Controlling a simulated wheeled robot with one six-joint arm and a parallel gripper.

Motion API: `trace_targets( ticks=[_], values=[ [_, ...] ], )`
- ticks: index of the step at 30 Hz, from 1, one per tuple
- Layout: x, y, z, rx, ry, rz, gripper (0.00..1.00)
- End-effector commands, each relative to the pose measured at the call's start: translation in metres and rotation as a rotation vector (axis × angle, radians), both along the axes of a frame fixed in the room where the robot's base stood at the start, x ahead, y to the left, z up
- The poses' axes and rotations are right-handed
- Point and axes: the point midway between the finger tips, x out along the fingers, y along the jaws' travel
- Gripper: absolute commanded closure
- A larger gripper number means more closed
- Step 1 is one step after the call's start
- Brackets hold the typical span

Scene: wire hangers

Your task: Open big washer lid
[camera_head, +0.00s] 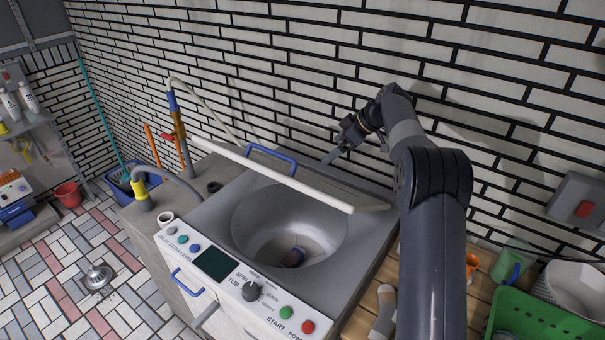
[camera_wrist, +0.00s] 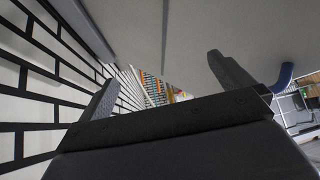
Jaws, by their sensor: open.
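The big washer (camera_head: 215,295) stands against the wall, with its round steel tub (camera_head: 270,215) uncovered. Its lid (camera_head: 275,177) is raised and seen nearly edge-on, as a long pale bar slanting across the tub's back. A blue handle (camera_head: 271,158) shows at the lid's upper edge. My gripper (camera_head: 332,156) is behind the lid, between it and the wall; whether it touches the lid is unclear. In the wrist view my gripper (camera_wrist: 162,72) is open with nothing between the fingers. The lid's grey face (camera_wrist: 210,25) fills the upper right, with the blue handle (camera_wrist: 284,76) beside the right finger.
The brick wall (camera_head: 360,75) is close behind my gripper. A small dark and blue item (camera_head: 295,256) lies in the tub. A faucet with hoses (camera_head: 175,125) stands at the left. A green crate (camera_head: 540,320) and white basin (camera_head: 578,290) are at right.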

Motion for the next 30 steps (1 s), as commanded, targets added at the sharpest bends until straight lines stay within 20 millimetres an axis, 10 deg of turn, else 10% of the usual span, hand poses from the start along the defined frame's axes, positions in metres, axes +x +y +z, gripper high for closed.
trace_targets(
  ticks=[16, 30],
  values=[
    [-0.001, -0.003, 0.005, 0.000, -0.001, -0.001, 0.00],
    [-0.018, -0.052, 0.070, 0.000, -0.001, -0.002, 0.00]
  ],
)
